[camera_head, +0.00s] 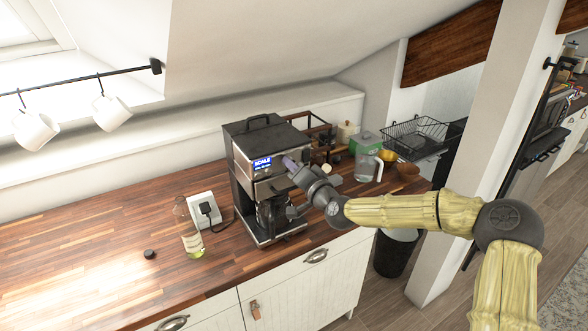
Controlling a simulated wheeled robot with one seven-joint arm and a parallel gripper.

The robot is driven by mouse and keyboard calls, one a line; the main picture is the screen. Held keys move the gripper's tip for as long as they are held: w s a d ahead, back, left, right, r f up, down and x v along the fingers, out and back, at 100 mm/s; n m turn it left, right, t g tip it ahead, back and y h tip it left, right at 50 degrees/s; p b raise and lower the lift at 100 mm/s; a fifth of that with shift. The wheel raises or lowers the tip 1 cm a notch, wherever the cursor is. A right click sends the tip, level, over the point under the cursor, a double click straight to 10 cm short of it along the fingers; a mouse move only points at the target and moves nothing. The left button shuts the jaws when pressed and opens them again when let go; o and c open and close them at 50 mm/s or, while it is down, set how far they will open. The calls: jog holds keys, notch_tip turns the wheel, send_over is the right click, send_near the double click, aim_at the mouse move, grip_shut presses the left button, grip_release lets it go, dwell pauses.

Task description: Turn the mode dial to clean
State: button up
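A black and steel coffee machine (238,163) stands on the wooden counter. Its lit blue display (262,163) shows text that looks like "SCALE", with a smaller line too fine to read. My gripper (289,163) is at the upper front of the machine, just right of the display. Its fingertips are small here, and I cannot tell whether they are open or shut, or touching the machine. I cannot make out the mode dial; the gripper covers that part of the front.
A bottle with yellowish liquid (190,240) and a socket with a black plug (206,209) are left of the machine. A small black round piece (150,254) lies on the counter (80,255). A green-lidded clear container (368,160) stands right. The left counter is mostly free.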

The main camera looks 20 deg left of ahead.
jog(key=shift+o, duration=1.3)
jog(key=shift+d, duration=0.1)
jog(key=b+v, duration=0.4)
jog(key=v, duration=1.3)
jog(key=shift+b, duration=0.35)
jog(key=shift+s+d, duration=0.1)
jog(key=shift+d, duration=0.05)
